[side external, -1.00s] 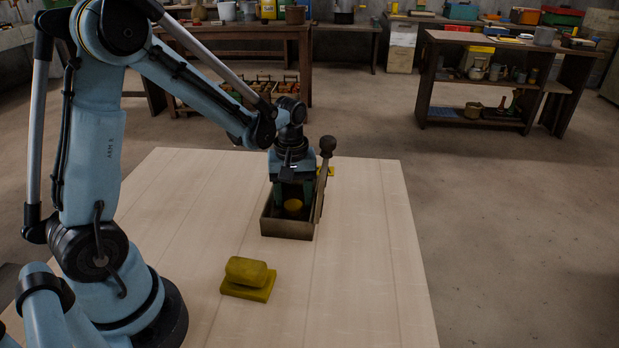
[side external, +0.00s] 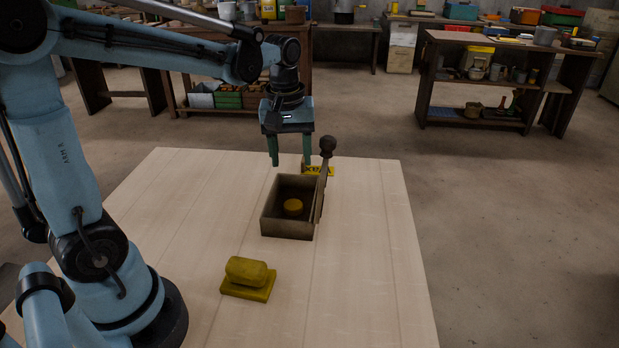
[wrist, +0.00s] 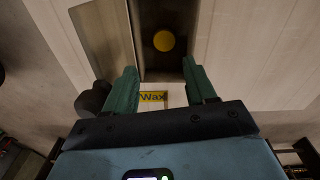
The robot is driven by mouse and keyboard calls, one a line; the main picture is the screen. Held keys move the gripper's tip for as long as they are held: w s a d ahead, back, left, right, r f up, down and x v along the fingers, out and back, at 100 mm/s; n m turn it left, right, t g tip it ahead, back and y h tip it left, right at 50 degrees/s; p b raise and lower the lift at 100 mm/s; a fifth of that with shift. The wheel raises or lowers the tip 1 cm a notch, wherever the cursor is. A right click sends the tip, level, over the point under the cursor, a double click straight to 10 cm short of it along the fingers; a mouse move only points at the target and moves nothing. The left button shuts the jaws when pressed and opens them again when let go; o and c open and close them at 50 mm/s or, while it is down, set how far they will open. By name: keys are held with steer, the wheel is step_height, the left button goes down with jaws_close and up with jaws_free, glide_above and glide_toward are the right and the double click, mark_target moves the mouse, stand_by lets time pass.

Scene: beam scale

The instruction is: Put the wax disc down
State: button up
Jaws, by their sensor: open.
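The yellow wax disc (side external: 293,207) lies inside an open box (side external: 287,228) on the table. It also shows in the wrist view (wrist: 164,41) as a yellow circle on the dark box floor. My gripper (side external: 290,164) is open and empty, raised above the table at the far side of the box, apart from the disc. In the wrist view both green fingers (wrist: 161,86) are spread wide with nothing between them. A yellow label reading "Wax" (wrist: 152,97) shows beside the box, and in the side view (side external: 319,170) it is partly hidden.
A tool with a dark round knob (side external: 327,147) stands along the box's right side, rising above its rim. A yellow-green block on a flat base (side external: 248,276) sits nearer on the table. The table's right side (side external: 375,260) is clear.

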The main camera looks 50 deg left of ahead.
steer(key=s+d+m+t, duration=0.6)
steer(key=s+m, duration=0.1)
steer(key=m, duration=0.3)
steer(key=shift+d, duration=0.3)
stand_by(0.4)
